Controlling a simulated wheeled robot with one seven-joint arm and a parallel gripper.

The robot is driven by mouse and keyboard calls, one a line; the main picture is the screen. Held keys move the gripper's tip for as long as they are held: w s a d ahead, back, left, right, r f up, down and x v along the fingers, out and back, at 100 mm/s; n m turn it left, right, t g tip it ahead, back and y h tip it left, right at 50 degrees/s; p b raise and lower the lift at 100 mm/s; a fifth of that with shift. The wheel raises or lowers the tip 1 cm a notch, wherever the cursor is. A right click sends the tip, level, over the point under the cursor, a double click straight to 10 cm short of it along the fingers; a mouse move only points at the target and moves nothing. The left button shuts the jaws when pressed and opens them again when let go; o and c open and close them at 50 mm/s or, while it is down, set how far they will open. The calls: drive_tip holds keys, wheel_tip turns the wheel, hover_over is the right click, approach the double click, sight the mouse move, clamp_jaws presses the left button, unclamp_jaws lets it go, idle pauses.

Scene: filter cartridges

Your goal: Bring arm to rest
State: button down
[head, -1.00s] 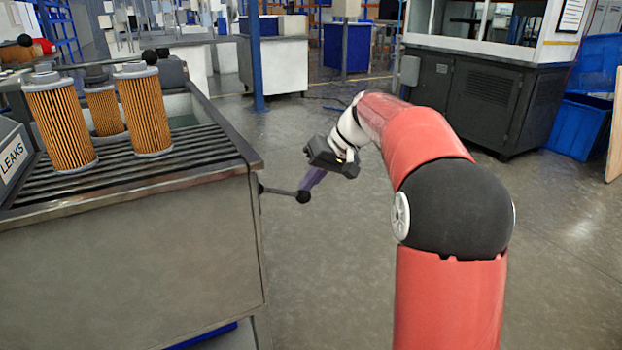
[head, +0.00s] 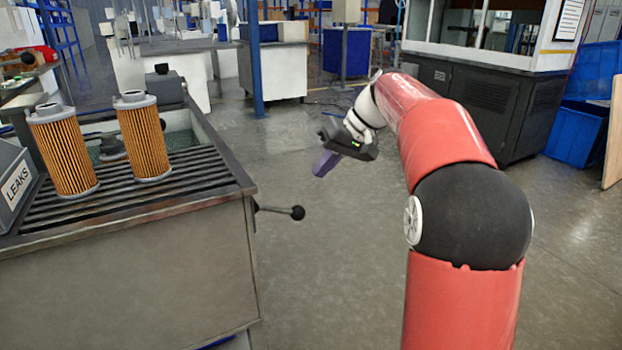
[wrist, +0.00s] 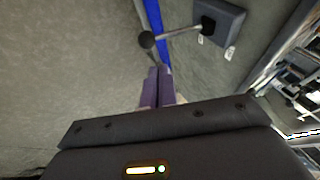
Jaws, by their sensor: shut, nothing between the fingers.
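My gripper (head: 326,163) is off the right side of the bench, in the air over the floor, with its purple fingers together. The fingers also show in the wrist view (wrist: 158,85), with nothing between them. A lever with a black ball knob (head: 297,212) sticks out from the bench's side; the fingers are apart from it in the head view. The knob also shows in the wrist view (wrist: 146,39), beyond the fingertips. My red arm is bent at the elbow on the right.
Two orange pleated filter cartridges (head: 61,152) (head: 143,138) stand upright on the slatted bench top (head: 205,172). A grey box marked LEAKS (head: 17,185) is at the left. A liquid-filled tank (head: 182,133) lies behind. Open floor surrounds the gripper.

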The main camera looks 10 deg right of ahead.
drive_tip(key=s+a+m+h, duration=0.2)
drive_tip(key=s+a+h, duration=0.15)
drive_tip(key=s, duration=1.35)
drive_tip(key=s+d+f+t+h+p, duration=0.1)
drive_tip(key=s+f+t+h, duration=0.1)
drive_tip(key=s+f, duration=0.8)
drive_tip(key=s, duration=0.4)
drive_tip(key=shift+f+h, duration=0.3)
drive_tip(key=shift+h, duration=0.05)
